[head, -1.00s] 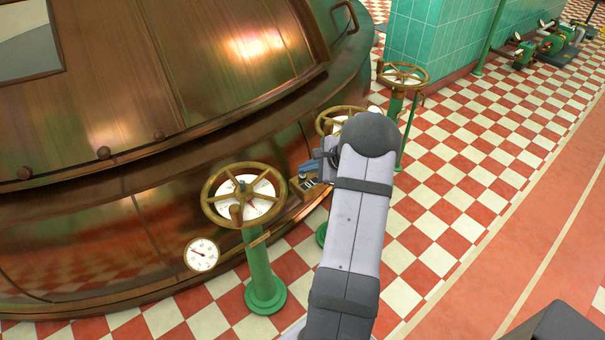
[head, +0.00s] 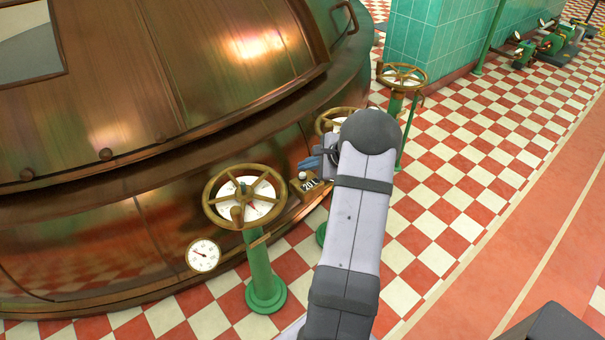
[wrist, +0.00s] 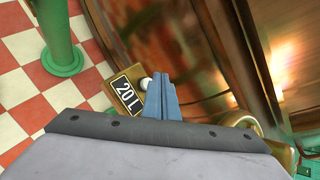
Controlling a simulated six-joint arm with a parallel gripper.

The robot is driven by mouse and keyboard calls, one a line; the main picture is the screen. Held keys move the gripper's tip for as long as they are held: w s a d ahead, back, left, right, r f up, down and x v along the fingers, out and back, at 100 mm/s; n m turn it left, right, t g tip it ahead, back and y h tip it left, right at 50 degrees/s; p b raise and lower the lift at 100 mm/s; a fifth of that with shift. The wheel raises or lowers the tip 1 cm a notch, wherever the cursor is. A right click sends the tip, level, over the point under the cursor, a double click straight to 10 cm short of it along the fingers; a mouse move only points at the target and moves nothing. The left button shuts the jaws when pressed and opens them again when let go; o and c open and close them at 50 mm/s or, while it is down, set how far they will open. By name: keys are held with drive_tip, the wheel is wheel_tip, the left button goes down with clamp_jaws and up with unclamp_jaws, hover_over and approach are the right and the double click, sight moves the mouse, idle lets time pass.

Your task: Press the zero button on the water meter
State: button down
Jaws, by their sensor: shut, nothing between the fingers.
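The water meter is a small brass box on the kettle's lower side, with a black plate (wrist: 124,94) reading "20 L". In the head view its plate (head: 310,185) is visible just left of my arm. A round white button (head: 302,175) sits at the meter's upper end; it also shows in the wrist view (wrist: 145,83), right beside the fingertips. My gripper (head: 308,163) has blue fingers held together, empty, slightly above the button in the head view. In the wrist view the fingers (wrist: 160,78) partly overlap the meter's edge. I cannot tell whether they touch the button.
A brass handwheel (head: 245,196) on a green post stands left of the meter. Another handwheel (head: 330,120) is partly behind my arm, and a third (head: 402,76) stands beyond. The copper kettle (head: 90,230) fills the left. Checkered floor (head: 440,190) lies open at right.

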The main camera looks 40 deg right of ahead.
sight(306, 180)
drive_tip(key=shift+r, duration=0.1)
drive_tip(key=shift+r+p, duration=1.95)
drive_tip(key=shift+r, duration=0.5)
